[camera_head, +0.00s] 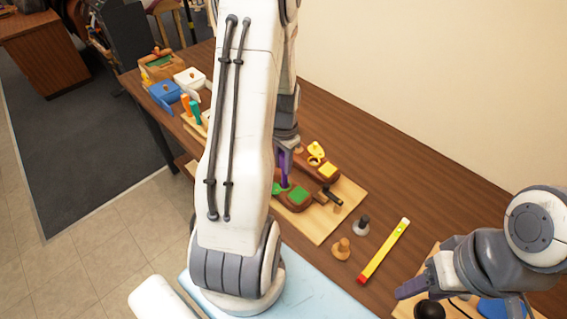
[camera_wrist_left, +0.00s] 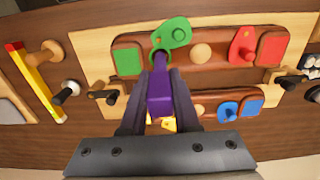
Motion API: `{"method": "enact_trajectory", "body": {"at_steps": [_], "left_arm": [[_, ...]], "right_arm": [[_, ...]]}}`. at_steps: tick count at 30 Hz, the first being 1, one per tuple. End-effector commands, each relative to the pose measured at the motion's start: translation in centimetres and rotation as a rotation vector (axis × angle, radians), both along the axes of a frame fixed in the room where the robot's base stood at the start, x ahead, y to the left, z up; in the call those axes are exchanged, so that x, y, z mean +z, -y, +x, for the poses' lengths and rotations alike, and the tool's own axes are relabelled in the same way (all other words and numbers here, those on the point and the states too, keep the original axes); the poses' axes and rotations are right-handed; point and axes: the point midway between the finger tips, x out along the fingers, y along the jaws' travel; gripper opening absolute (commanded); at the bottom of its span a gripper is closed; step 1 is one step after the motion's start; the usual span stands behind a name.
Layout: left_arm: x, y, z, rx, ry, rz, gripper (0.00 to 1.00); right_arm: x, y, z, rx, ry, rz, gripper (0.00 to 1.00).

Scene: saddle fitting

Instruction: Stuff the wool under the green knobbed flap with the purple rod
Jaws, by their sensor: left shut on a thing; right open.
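My left gripper (camera_head: 286,146) is shut on the purple rod (camera_wrist_left: 160,92) and holds it pointing down at the brown saddle board. The green knobbed flap (camera_wrist_left: 173,34) is swung aside at the top of the left wrist view, beside a green square patch (camera_wrist_left: 127,61). The rod's tip is at the pocket next to this flap; how deep it sits is hidden. The rod also shows in the head view (camera_head: 284,172). A pale tan round piece (camera_wrist_left: 201,53) lies right of the tip; I cannot tell if it is wool. My right gripper (camera_head: 412,288) is open, at the lower right.
Red (camera_wrist_left: 243,46), blue (camera_wrist_left: 228,111) and yellow (camera_head: 316,151) flaps sit on the same board. Blue and white boxes stand at the table's far left.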

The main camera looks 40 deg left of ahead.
Motion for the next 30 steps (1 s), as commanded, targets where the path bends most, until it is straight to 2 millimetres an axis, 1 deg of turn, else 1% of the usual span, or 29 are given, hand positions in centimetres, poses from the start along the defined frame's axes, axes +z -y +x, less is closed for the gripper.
{"method": "enact_trajectory", "body": {"at_steps": [1,24,30], "left_arm": [[0.7,0.0,0.0,0.000,0.001,0.001,0.00],[6.1,0.0,0.1,0.000,0.002,0.001,0.00],[6.2,0.0,0.0,0.000,0.001,0.001,0.00]], "right_arm": [[0.7,0.0,0.0,0.001,0.000,0.000,0.53],[5.3,0.0,0.0,0.008,0.001,0.000,0.53],[5.4,0.0,0.0,0.009,0.001,0.000,0.53]]}}
